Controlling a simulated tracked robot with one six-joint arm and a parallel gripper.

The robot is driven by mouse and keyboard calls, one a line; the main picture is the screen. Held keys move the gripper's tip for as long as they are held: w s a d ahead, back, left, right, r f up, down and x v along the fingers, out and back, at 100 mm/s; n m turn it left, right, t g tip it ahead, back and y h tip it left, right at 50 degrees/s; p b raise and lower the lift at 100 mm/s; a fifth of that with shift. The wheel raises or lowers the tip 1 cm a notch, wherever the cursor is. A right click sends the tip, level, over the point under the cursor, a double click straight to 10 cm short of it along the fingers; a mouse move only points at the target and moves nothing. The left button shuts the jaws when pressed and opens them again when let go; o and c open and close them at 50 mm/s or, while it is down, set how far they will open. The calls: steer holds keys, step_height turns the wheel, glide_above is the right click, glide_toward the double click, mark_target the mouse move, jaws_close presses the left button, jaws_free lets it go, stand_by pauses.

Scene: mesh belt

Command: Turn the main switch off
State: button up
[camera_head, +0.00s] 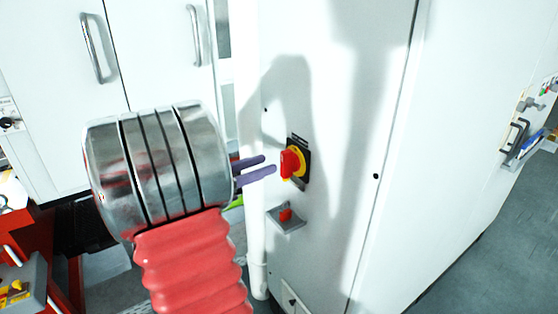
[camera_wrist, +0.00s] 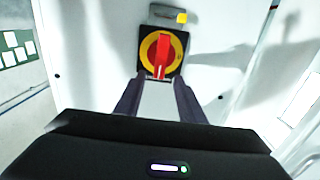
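The main switch (camera_head: 290,163) is a red rotary handle on a yellow disc with a black square plate, on the front of a white cabinet. In the wrist view the main switch (camera_wrist: 161,56) is at top centre, its red handle standing upright in the picture. My gripper (camera_head: 266,164) points at it from the left in the head view, its purple fingertips a little short of the handle. In the wrist view the fingers of my gripper (camera_wrist: 157,95) are spread apart, with nothing between them, below the switch. Its dark body covers the bottom of that view.
A small grey holder with a red part (camera_head: 286,215) juts from the white cabinet (camera_head: 335,220) below the switch. A white vertical pipe (camera_head: 257,240) runs along the cabinet's left. White lockers (camera_head: 60,60) stand behind my arm. Tools (camera_head: 520,140) hang on the right side.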

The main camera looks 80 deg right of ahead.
mark_target(282, 158)
steer(key=shift+x, duration=3.15)
steer(key=shift+c, duration=0.6)
steer(key=shift+a, duration=0.15)
jaws_close()
